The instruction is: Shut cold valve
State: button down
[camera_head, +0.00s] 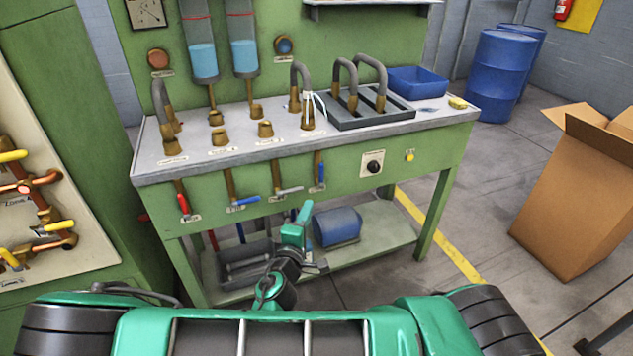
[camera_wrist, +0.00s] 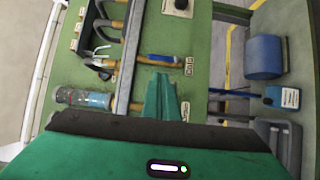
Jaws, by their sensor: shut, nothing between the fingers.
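Several lever valves line the bench's green front. The leftmost has a red handle (camera_head: 183,204) hanging down. The second has a blue handle (camera_head: 243,204) lying nearly level. The third has a grey handle (camera_head: 289,191), also nearly level. The fourth has a blue handle (camera_head: 319,172) hanging down. My gripper (camera_head: 302,218) is shut and empty, below and in front of the third and fourth valves. In the wrist view its green fingers (camera_wrist: 160,98) are together, near a blue handle (camera_wrist: 160,60), apparently without touching it.
The bench top (camera_head: 350,135) carries brass fittings, hoses and a blue tray (camera_head: 417,82). Its lower shelf (camera_head: 375,240) holds a blue cylinder (camera_head: 337,227) and a dark crate (camera_head: 247,264). A cardboard box (camera_head: 570,195) stands right; floor between is clear.

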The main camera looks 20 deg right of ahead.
aim_at(320, 173)
jog(key=shift+w, duration=0.15)
jog(key=x, duration=1.3)
jog(key=shift+w+d, duration=0.25)
jog(key=shift+w, duration=0.05)
jog(key=shift+a, duration=0.2)
